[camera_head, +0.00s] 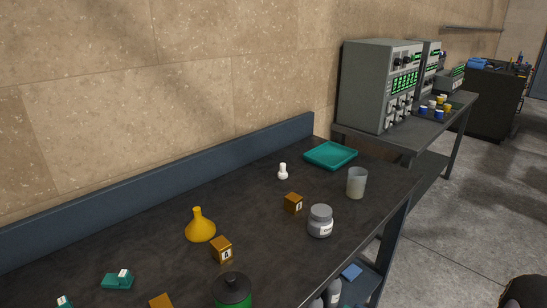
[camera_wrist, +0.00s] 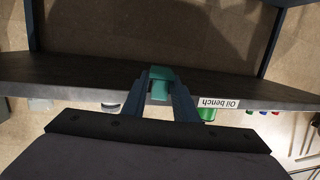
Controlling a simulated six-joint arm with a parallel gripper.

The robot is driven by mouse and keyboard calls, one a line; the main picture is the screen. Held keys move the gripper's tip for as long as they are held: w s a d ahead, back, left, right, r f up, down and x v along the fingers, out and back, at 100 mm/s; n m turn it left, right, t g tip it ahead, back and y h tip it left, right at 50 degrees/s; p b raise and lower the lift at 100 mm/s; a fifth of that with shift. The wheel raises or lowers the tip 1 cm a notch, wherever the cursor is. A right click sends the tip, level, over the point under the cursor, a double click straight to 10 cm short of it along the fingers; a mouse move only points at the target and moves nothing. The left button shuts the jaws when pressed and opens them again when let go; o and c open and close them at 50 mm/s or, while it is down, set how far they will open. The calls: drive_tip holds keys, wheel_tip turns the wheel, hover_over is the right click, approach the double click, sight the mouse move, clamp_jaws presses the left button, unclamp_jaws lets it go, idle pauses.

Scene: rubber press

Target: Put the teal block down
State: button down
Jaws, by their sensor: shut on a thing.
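In the wrist view, my gripper (camera_wrist: 160,80) is shut on a teal block (camera_wrist: 160,91), which sits between the two fingers. I cannot tell how far the block is from the bench. The head view does not show the gripper or the held block clearly. It shows two other teal pieces with white parts on the dark bench top (camera_head: 110,230): one at the lower left (camera_head: 117,281), one cut off at the bottom edge (camera_head: 64,301).
On the bench stand a yellow funnel (camera_head: 200,229), orange boxes (camera_head: 222,249) (camera_head: 293,203), a grey jar (camera_head: 320,221), a translucent cup (camera_head: 356,183), a small white piece (camera_head: 283,172), a teal tray (camera_head: 331,155) and a black-lidded green can (camera_head: 233,291). Bare bench lies left of the funnel.

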drive_tip(key=shift+s+a+f, duration=0.1)
drive_tip(key=shift+s, duration=0.05)
drive_tip(key=shift+w+d+m+t+h, duration=0.3)
drive_tip(key=shift+w, duration=0.25)
drive_tip(key=shift+w+a+m+t+h, duration=0.1)
drive_tip(key=shift+w+m+t+h, duration=0.2)
drive_tip(key=shift+m+t+h, duration=0.5)
drive_tip(key=shift+f+m+t+h, duration=0.1)
drive_tip(key=shift+m+t+h, duration=0.3)
drive_tip(key=shift+s+a+f+m+t+h, duration=0.15)
drive_tip(key=shift+s+m+t+h, duration=0.25)
drive_tip(key=shift+m+t+h, duration=0.3)
drive_tip(key=shift+s+a+m+h, duration=0.3)
drive_tip(key=shift+s+h, duration=0.1)
drive_tip(key=shift+h, duration=0.1)
drive_tip(key=shift+d+r, duration=0.25)
